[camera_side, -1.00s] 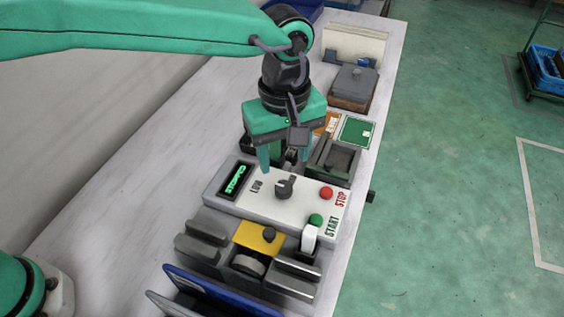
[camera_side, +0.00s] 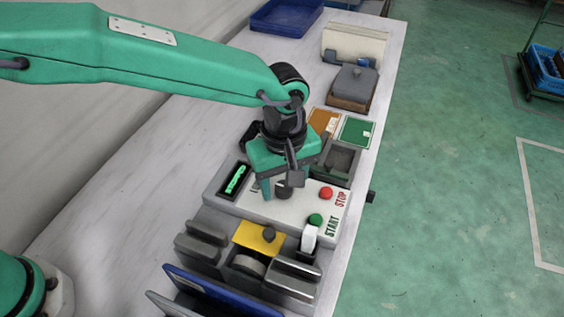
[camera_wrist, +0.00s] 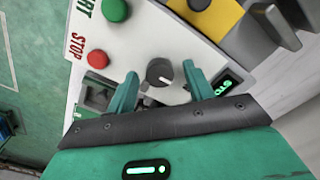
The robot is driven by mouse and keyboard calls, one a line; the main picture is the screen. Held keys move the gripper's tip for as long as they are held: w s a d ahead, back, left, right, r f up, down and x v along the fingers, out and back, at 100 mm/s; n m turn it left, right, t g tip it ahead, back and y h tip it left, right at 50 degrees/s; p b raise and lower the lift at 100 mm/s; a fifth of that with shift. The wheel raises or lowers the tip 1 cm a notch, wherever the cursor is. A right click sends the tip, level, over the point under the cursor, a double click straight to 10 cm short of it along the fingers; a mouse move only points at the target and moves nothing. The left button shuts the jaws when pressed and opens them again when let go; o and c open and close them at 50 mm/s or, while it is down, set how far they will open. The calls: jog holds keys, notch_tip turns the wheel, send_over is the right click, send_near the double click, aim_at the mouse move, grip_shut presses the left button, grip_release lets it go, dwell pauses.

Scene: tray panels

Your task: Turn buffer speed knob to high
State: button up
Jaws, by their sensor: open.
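The speed knob (camera_side: 283,190) is a dark round knob on the white control panel (camera_side: 305,210); my gripper partly covers it in the side view. In the wrist view the knob (camera_wrist: 159,72) has a pale pointer mark and lies between my finger tips. My gripper (camera_wrist: 158,82) is open, with one green finger to each side of the knob and a visible gap to both. In the side view my gripper (camera_side: 277,190) is low over the panel. The LOW label is mostly hidden by a finger. I cannot read a HIGH label.
A red STOP button (camera_side: 325,193) and a green START button (camera_side: 316,220) are right of the knob. A lit green display (camera_side: 236,179) is at the panel's left. A yellow plate (camera_side: 258,236) and metal blocks stand in front. A blue tray (camera_side: 287,17) is at the back.

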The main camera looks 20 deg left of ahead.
jog(key=shift+c, duration=0.2)
jog(key=c, duration=0.9)
jog(key=shift+m, duration=0.3)
jog(key=m, duration=0.8)
jog(key=shift+m, duration=0.4)
jog(key=m, duration=0.4)
jog(key=shift+r, duration=0.1)
jog(key=m, duration=0.4)
jog(key=shift+m, duration=0.3)
